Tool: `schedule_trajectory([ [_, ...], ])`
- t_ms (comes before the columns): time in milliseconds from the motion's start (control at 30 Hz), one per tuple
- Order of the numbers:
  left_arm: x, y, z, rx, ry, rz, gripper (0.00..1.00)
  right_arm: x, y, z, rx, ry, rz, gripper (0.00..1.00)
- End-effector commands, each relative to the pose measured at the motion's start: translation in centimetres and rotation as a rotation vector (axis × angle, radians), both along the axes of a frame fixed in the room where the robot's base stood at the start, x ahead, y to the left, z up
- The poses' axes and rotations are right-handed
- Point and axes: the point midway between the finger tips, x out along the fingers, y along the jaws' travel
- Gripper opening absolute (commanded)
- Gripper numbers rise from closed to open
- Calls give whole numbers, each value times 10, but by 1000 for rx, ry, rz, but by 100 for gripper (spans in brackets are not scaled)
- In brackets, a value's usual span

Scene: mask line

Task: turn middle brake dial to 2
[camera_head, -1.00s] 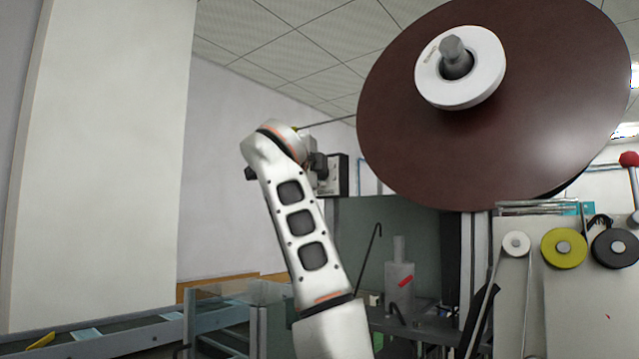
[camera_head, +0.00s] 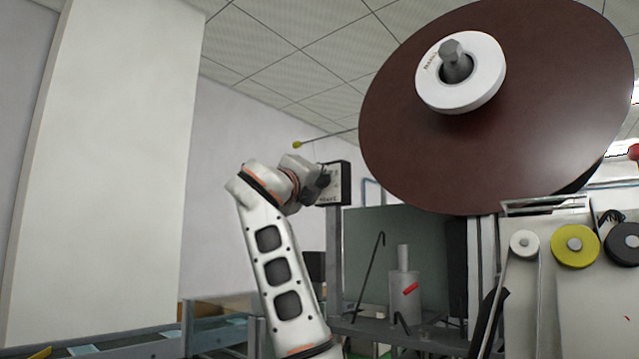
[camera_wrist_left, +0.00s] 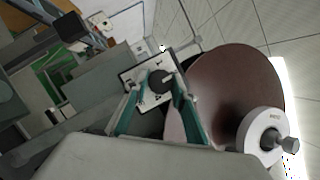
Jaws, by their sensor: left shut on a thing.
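The brake dial is a dark round knob (camera_wrist_left: 160,82) on a pale square panel (camera_wrist_left: 136,75) in the left wrist view. In the head view the dark-edged box (camera_head: 344,184) with this panel stands on a grey post, left of the big brown disc. My left gripper (camera_head: 323,184) is at the front of this box and hides most of the panel there. In the left wrist view its teal fingers (camera_wrist_left: 160,100) reach to both sides of the knob and are shut on it. The dial's number setting is too small to read. My right gripper is not in view.
The big brown disc (camera_head: 540,120) with a white hub (camera_head: 480,95) is close right of the box. A thin rod with a yellow tip (camera_head: 297,144) sticks out left above my gripper. White, yellow and black rollers (camera_head: 575,246) are at lower right.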

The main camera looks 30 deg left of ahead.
Motion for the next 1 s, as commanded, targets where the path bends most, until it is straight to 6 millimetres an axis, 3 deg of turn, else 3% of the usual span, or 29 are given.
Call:
schedule_trajectory([
  [433,1,-1,-1,10,1,-2,4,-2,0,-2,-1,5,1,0],
  [467,1,-1,-1,10,1,-2,28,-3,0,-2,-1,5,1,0],
  [500,1,-1,-1,9,1,-3,39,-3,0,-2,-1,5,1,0],
  [533,1,-1,-1,9,1,-3,42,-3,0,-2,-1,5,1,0],
  [1000,-8,-2,-2,9,-1,0,42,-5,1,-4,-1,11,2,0],
])
